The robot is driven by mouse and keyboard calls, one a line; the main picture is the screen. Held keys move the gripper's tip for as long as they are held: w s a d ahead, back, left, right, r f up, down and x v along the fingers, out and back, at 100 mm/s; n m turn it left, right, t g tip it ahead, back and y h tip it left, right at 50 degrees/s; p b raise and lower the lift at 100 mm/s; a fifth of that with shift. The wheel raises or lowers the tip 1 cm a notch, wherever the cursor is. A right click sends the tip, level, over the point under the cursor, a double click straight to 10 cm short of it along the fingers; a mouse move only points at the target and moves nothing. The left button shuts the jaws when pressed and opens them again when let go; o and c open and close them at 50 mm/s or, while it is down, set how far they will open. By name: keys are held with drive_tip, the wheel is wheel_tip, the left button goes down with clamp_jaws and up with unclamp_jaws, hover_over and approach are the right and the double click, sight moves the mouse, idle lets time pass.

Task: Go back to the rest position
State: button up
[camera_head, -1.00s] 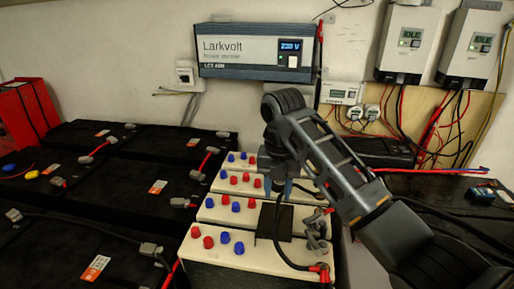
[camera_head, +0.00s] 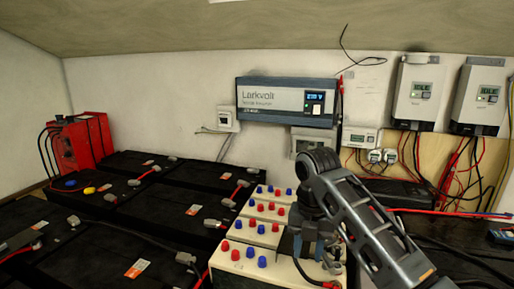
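My arm reaches in from the lower right and bends down over the white battery boxes (camera_head: 260,268) with red and blue caps. My gripper (camera_head: 311,258) points down at the right end of these boxes, mostly behind my own arm. Its fingers are too small and dark to show whether they are open or shut, or whether they touch anything. A red-ended cable (camera_head: 330,284) lies just below it.
Black batteries (camera_head: 130,210) with cables fill the left. A red unit (camera_head: 80,142) stands behind them. The Larkvolt inverter (camera_head: 287,98), a small wall box (camera_head: 227,118) and two IDLE units (camera_head: 418,92) (camera_head: 482,97) hang on the wall. A dark bench (camera_head: 450,232) lies right.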

drive_tip(key=s+a+f+m+t+y, duration=0.1)
drive_tip(key=s+a+f+m+y, duration=0.2)
drive_tip(key=f, duration=0.4)
drive_tip(key=s+a+f+m+t+y, duration=0.1)
drive_tip(key=s+a+f+m+t, duration=0.1)
drive_tip(key=s+a+f+m, duration=0.35)
drive_tip(key=s+f+m+t+y, duration=0.1)
drive_tip(key=s+f+m+t, duration=0.2)
drive_tip(key=s, duration=0.4)
drive_tip(key=s+f+m+t, duration=0.1)
drive_tip(key=s+f+m, duration=0.3)
drive_tip(key=s+m, duration=0.15)
drive_tip(key=s+d+r+m+t+h, duration=0.1)
drive_tip(key=s+d+r+m+t, duration=0.1)
drive_tip(key=s+d+m, duration=0.45)
drive_tip(key=s+d+r+m+t+h, duration=0.2)
drive_tip(key=s+d+r+m, duration=0.1)
drive_tip(key=s, duration=0.7)
drive_tip(key=s+d+r+m+t+h, duration=0.1)
drive_tip(key=s+d+r+m+t, duration=0.1)
drive_tip(key=s+r, duration=0.4)
drive_tip(key=s+d+r+m+t+h, duration=0.1)
drive_tip(key=s+d+r+m, duration=0.3)
drive_tip(key=r, duration=0.6)
drive_tip(key=s+d, duration=0.2)
drive_tip(key=s, duration=0.1)
drive_tip(key=shift+d+t, duration=0.4)
